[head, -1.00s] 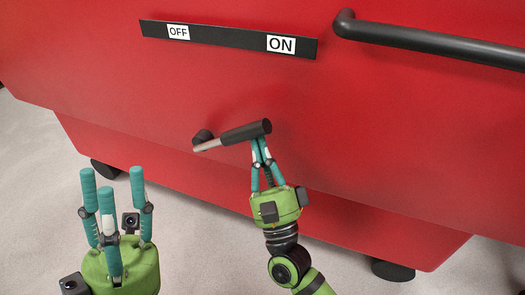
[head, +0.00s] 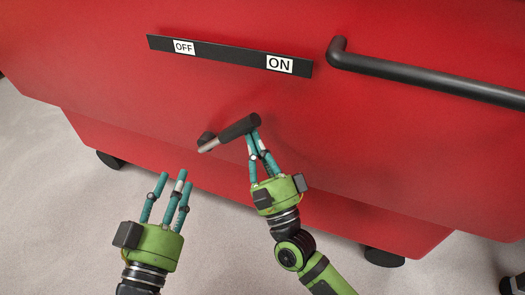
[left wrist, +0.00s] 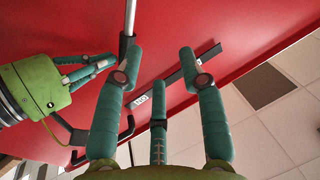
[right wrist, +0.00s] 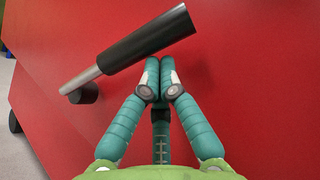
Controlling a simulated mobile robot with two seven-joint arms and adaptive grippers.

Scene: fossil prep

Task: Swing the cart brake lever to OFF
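The brake lever (head: 238,128) is a grey rod with a black grip on the red cart's face. It slants up to the right from its pivot (head: 206,138). A black strip (head: 225,53) above carries a white OFF label (head: 184,47) on the left and an ON label (head: 279,64) on the right. My right gripper (head: 254,138) has its fingers together just below the grip's outer end. The right wrist view shows the fingertips (right wrist: 160,75) under the grip (right wrist: 148,40), not around it; contact is unclear. My left gripper (head: 172,180) is open and empty, lower left of the lever.
A black bar handle (head: 430,80) sticks out of the cart (head: 400,150) at upper right. Dark wheels show below, one at left (head: 110,160) and one at right (head: 384,257). The cart face between lever and strip is clear.

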